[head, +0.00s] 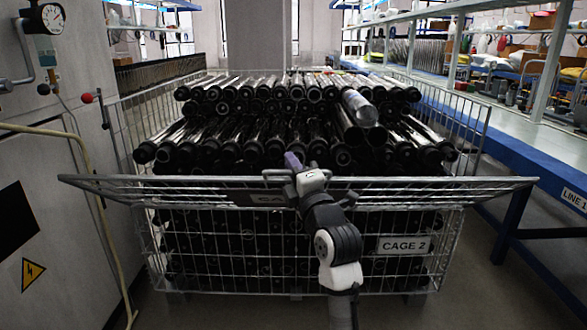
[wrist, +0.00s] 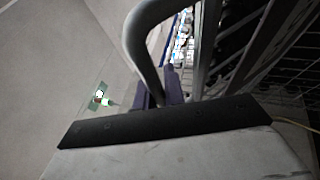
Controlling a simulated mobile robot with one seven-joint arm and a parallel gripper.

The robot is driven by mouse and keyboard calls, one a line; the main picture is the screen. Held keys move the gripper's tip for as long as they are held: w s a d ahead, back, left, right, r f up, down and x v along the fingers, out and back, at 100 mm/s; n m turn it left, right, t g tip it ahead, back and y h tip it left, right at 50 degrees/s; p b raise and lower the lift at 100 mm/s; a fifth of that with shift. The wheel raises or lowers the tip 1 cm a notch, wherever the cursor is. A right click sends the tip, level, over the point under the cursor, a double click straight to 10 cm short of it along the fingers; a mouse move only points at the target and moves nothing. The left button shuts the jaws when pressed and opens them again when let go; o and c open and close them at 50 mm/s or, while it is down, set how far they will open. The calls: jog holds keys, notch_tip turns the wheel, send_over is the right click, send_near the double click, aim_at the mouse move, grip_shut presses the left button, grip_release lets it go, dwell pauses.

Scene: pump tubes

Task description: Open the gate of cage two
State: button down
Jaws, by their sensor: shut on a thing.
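Cage two is a wire cage (head: 470,110) full of black tubes, with a "CAGE 2" plate (head: 404,245) on its lower front. Its gate (head: 440,184) is the upper front panel. The gate is tilted outward towards me, so its top bar looks wider than the cage. My gripper (head: 292,162) is at the middle of the gate's top bar, shut on the gate handle (head: 274,173). In the wrist view the handle shows as a thick grey bent bar (wrist: 138,40) running down to my gripper's purple fingers (wrist: 160,92). The fingertips' contact with it is partly hidden.
A grey cabinet (head: 40,150) with a gauge and a yellow hose stands close on the left. A blue-edged bench (head: 540,160) marked "LINE 1" runs along the right. A small green-and-white item (wrist: 100,98) shows on the floor in the wrist view.

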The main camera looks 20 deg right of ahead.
jog(key=shift+s+r, duration=0.2)
jog(key=shift+r, duration=0.25)
jog(key=c, duration=1.5)
grip_release()
jog(key=shift+s, duration=0.1)
jog(key=shift+f, duration=0.15)
